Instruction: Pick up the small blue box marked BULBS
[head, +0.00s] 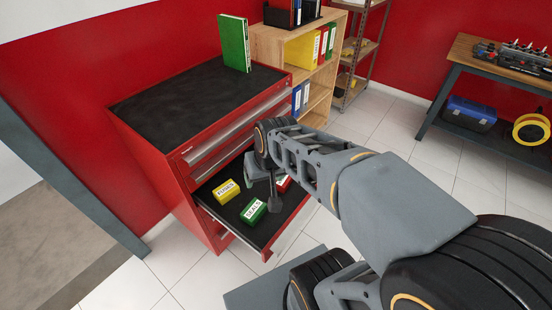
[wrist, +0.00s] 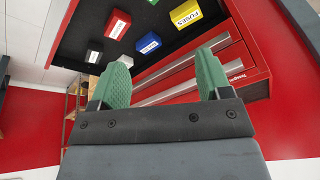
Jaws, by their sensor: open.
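The small blue box (wrist: 148,43) lies in the open drawer in the wrist view, with a pale label too small to read. In the head view it is hidden behind my arm and gripper. My gripper (wrist: 163,72) is open and empty, its two green-padded fingers spread apart. In the wrist view the blue box appears beyond the fingertips, between their lines and apart from them. In the head view my gripper (head: 262,190) hangs over the open drawer.
The drawer (head: 264,243) of the red cabinet (head: 150,165) also holds a yellow FUSES box (head: 227,191), a green SEALS box (head: 253,211), a red box (wrist: 117,23) and a dark box (wrist: 95,53). Closed drawer fronts lie close by. A green binder (head: 234,43) stands on the cabinet.

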